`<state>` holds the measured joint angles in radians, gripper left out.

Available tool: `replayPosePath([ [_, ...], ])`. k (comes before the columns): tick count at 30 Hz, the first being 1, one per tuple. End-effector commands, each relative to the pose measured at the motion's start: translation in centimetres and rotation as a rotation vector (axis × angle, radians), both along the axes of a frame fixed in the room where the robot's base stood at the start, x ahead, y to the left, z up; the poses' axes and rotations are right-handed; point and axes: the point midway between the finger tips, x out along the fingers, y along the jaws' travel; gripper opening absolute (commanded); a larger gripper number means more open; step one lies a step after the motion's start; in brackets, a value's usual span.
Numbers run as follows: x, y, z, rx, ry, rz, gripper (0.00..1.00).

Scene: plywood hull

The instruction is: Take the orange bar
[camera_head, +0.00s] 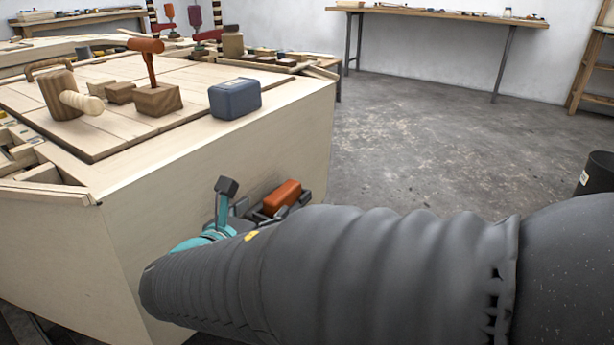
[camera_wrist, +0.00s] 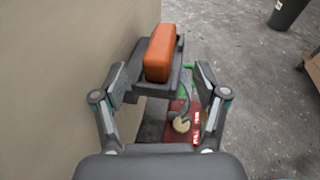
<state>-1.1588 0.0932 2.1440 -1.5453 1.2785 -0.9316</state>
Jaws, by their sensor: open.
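The orange bar (camera_head: 283,196) shows beside the outer side wall of the plywood hull (camera_head: 210,165), below its top edge. In the wrist view the orange bar (camera_wrist: 161,53) lies lengthwise on a dark grey holder (camera_wrist: 181,82) close to the wall. My gripper (camera_wrist: 165,76) is open, with one finger on each side of the holder's near part. The bar lies ahead of and between the fingers, and I see no finger pressed on it. In the head view my arm hides much of the gripper and the holder's lower part.
A red thing (camera_wrist: 180,118) with white lettering and a round tan piece are below the holder. Grey floor (camera_head: 430,140) is open to the right.

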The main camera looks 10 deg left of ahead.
Motion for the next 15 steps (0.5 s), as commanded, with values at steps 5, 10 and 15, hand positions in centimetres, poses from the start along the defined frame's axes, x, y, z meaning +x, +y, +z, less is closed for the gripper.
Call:
replayPosePath([
  [5, 2.6, -0.6, -0.6, 0.0, 0.0, -0.004, 0.73],
  [10, 3.5, -0.8, -0.7, 0.001, 0.001, -0.002, 0.73],
  [15, 5.1, -1.4, -1.0, 0.002, 0.002, -0.005, 0.73],
])
